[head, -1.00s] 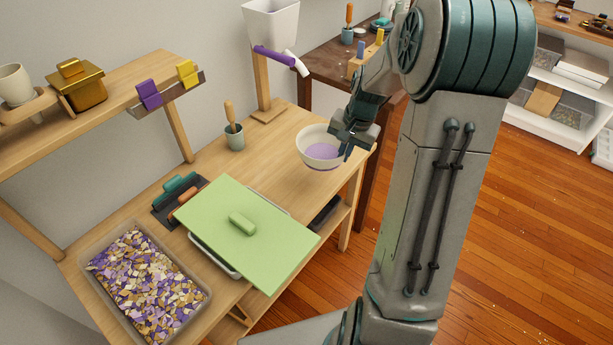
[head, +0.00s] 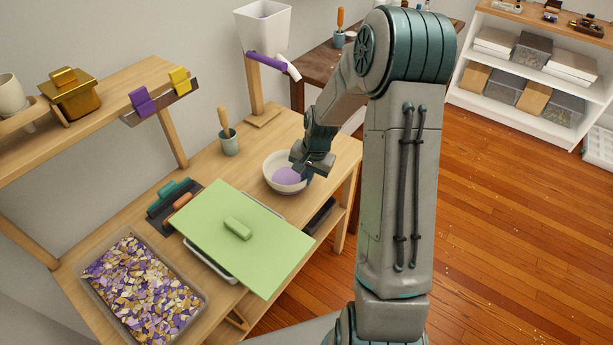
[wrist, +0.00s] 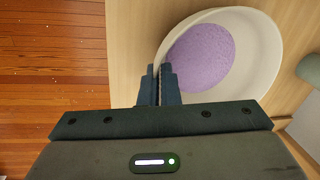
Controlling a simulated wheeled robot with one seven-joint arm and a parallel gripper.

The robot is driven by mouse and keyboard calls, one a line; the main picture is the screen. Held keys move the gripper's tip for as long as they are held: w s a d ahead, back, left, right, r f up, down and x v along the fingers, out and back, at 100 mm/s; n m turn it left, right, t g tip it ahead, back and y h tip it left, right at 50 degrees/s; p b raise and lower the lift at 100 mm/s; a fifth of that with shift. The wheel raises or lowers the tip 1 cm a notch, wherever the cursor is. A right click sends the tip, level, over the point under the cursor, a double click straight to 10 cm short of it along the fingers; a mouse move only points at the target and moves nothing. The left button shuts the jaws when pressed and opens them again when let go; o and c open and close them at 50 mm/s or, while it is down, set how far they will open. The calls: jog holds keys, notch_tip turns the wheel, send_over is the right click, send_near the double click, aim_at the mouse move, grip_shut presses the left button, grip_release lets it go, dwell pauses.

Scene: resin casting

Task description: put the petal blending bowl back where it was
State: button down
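The petal blending bowl (head: 269,179) is a cream-white round bowl with a lilac fill (head: 287,176). It is at the right part of the wooden workbench in the head view. In the wrist view the bowl (wrist: 262,50) fills the upper right, with its lilac fill facing the camera. My gripper (head: 304,171) is at the bowl's right rim. In the wrist view my gripper's two fingers (wrist: 160,75) are close together with the rim between them. The bowl's underside is hidden, so I cannot tell whether it touches the bench.
A green sheet with a handle (head: 270,255) covers a tray left of the bowl. A grey-green cup with a wooden tool (head: 229,145) stands behind it. A white hopper (head: 262,28) is on a post. A bin of coloured chips (head: 140,290) is at front left.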

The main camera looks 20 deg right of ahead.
jog(key=shift+f, duration=0.2)
jog(key=c, duration=1.6)
grip_release()
jog(key=shift+c, duration=0.2)
jog(key=shift+r, duration=0.15)
notch_tip(320, 180, up, 11)
jog(key=s+d, duration=0.1)
jog(key=d, duration=0.1)
jog(key=s+a+r+n, duration=0.2)
jog(key=s+r, duration=0.1)
jog(key=s, duration=0.4)
jog(key=s+a+r+n+t+h, duration=0.1)
jog(key=s+a+r+n, duration=0.1)
jog(key=s, duration=0.6)
jog(key=s+a+r+n, duration=0.2)
jog(key=s+r+n, duration=0.2)
jog(key=s, duration=0.3)
jog(key=shift+s+a+r+t+h, duration=0.15)
jog(key=shift+s+a+t+h, duration=0.05)
jog(key=shift+a+t+h, duration=0.15)
